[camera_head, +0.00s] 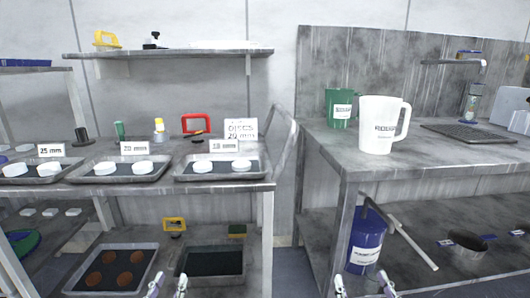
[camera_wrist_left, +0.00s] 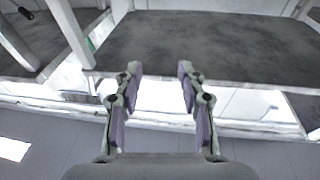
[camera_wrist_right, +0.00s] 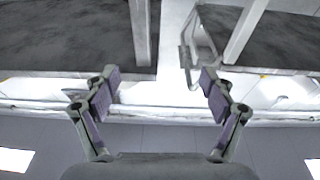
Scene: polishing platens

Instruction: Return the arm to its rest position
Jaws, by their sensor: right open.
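My left gripper (camera_head: 168,285) shows at the bottom edge of the head view, in front of the left bench. In the left wrist view (camera_wrist_left: 158,88) its two fingers stand apart with nothing between them. My right gripper (camera_head: 364,286) shows at the bottom edge of the head view, in front of the right bench. In the right wrist view (camera_wrist_right: 158,90) its fingers are wide apart and empty. Both grippers are low and touch nothing that I can see. The arms themselves are mostly out of the head view.
The left bench (camera_head: 150,193) holds trays with white discs; its lower shelf has a tray of brown discs (camera_head: 118,258) and a dark tray (camera_head: 210,262). The right bench (camera_head: 345,160) holds a white pitcher (camera_head: 378,125) and green pitcher (camera_head: 341,108). A blue canister (camera_head: 367,240) stands below.

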